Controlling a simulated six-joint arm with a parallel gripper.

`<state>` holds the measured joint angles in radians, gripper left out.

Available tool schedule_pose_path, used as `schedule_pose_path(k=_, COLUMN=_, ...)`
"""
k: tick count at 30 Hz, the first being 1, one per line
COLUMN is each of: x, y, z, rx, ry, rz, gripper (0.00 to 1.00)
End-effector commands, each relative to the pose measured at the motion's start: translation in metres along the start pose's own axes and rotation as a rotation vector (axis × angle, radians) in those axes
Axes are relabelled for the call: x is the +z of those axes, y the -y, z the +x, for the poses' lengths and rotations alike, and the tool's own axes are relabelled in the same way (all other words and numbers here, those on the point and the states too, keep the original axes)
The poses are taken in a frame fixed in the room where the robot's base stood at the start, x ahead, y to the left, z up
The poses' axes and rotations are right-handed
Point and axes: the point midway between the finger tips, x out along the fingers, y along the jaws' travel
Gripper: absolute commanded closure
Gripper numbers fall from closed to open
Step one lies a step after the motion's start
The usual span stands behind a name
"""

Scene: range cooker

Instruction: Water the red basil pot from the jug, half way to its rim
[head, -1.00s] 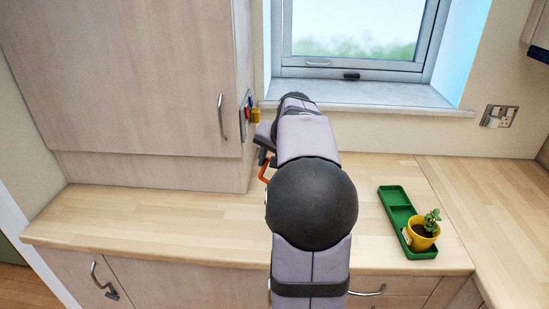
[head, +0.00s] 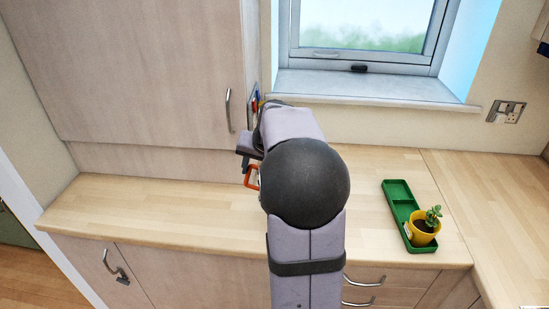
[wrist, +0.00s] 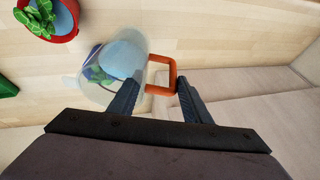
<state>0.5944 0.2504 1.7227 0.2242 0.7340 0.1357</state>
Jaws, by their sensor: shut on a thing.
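The clear jug (wrist: 108,78) with an orange handle (wrist: 173,70) is in the wrist view, with pale blue water visible inside. My gripper (wrist: 158,86) is shut on the handle, with a dark finger on each side of it. In the head view the handle (head: 252,181) shows below my gripper (head: 246,164), left of my arm; my arm hides most of the jug. The red basil pot (wrist: 72,31) with green leaves is at the top left of the wrist view, apart from the jug. It is hidden in the head view.
A yellow pot (head: 421,239) with a plant stands in the near end of a green tray (head: 398,190) on the right of the worktop. A tall cupboard (head: 150,60) rises at the left, close to my gripper. The worktop's left stretch (head: 130,205) is clear.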

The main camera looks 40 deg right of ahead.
Motion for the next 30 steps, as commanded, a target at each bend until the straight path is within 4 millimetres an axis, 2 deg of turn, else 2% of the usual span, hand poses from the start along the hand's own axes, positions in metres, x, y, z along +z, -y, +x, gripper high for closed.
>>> schedule_pose_path(k=1, x=0.012, y=0.017, z=-0.002, rx=-0.022, ry=0.019, rz=-0.059, gripper=0.98)
schedule_pose_path(k=6, x=0.065, y=0.064, z=0.005, rx=-0.098, ry=0.082, rz=-0.289, gripper=0.98)
schedule_pose_path(k=10, x=0.101, y=0.087, z=0.007, rx=-0.145, ry=0.115, rz=-0.429, gripper=0.98)
schedule_pose_path(k=15, x=0.137, y=0.105, z=0.007, rx=-0.186, ry=0.146, rz=-0.558, gripper=0.98)
schedule_pose_path(k=25, x=0.18, y=0.119, z=0.005, rx=-0.218, ry=0.172, rz=-0.717, gripper=0.98)
schedule_pose_path(k=30, x=0.164, y=0.111, z=0.01, rx=-0.183, ry=0.152, rz=-0.67, gripper=0.98)
